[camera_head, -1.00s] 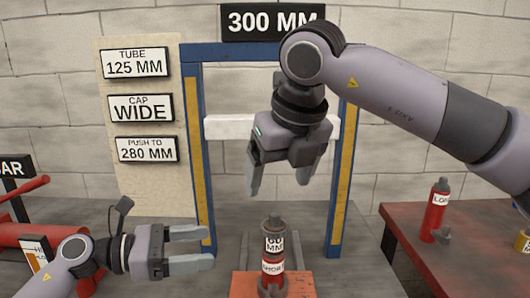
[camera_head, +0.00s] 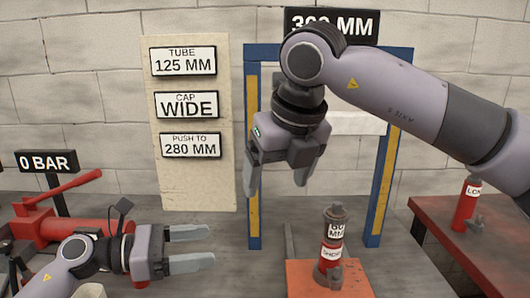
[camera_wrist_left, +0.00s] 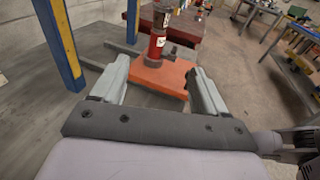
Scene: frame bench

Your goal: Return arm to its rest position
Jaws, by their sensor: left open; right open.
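My left gripper (camera_head: 190,247) is low at the left of the head view, open and empty, its fingers pointing right. In the left wrist view its two fingers (camera_wrist_left: 160,90) are spread apart with nothing between them. My right gripper (camera_head: 275,180) hangs from its raised arm in front of the blue and yellow frame (camera_head: 253,150), open and empty, fingers pointing down. A red and grey jack (camera_head: 332,240) labelled SHORT and 60 MM stands upright on an orange block (camera_head: 305,280). The right gripper is above and left of it, apart from it.
A board with signs (camera_head: 190,210) reads TUBE 125 MM, CAP WIDE and PUSH TO 280 MM. A red pump (camera_head: 60,228) with a 0 BAR sign (camera_head: 47,162) stands at the left. A red table (camera_head: 475,235) at the right holds another red jack (camera_head: 466,205).

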